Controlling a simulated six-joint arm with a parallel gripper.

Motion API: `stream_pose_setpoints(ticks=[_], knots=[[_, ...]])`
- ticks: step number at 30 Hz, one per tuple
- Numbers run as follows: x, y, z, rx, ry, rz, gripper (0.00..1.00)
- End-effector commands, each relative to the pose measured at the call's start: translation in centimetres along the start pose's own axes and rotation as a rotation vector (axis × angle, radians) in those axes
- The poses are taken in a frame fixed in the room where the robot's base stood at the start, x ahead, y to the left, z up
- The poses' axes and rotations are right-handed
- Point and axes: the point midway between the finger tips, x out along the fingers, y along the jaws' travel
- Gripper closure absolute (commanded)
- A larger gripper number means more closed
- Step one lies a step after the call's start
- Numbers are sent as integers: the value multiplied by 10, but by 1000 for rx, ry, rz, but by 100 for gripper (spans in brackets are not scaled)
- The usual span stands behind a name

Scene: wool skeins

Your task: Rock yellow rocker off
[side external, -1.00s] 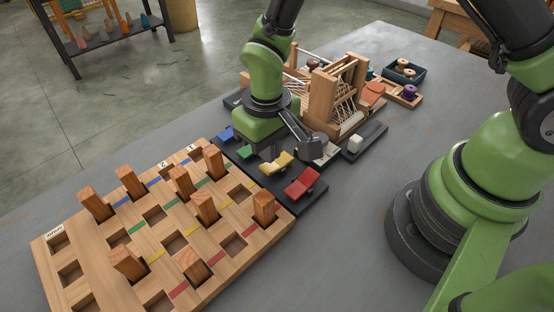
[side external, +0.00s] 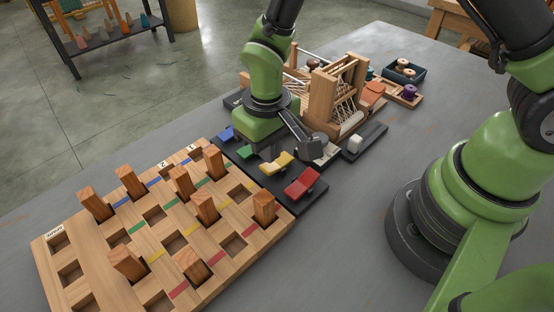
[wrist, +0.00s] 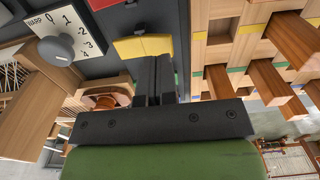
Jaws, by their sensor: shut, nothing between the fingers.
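The yellow rocker (side external: 277,164) sits on the dark panel between the green and red rockers, beside the pegboard. In the side view its two halves form a shallow V; I cannot tell surely which way it is tipped. In the wrist view the yellow rocker (wrist: 142,47) lies just beyond my fingertips. My gripper (wrist: 153,76) is shut and empty, pointing down at the panel. In the side view my gripper (side external: 268,152) is close to the yellow rocker on its far side, its fingers partly hidden by the wrist; contact cannot be told.
A red rocker (side external: 304,182), green rocker (side external: 245,152) and blue rocker (side external: 226,133) share the panel. A wooden pegboard (side external: 118,285) with upright pegs stands to the left. A warp dial (wrist: 57,50) and a small wooden loom (side external: 338,85) are close by. Bare table lies to the right.

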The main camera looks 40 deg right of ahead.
Motion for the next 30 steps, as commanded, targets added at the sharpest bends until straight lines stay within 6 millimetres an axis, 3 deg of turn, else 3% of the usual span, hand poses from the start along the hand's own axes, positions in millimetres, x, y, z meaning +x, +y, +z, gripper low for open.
stream_pose_setpoints(ticks=[30], knots=[[8, 0, 0, 0, 0, 0, 100]])
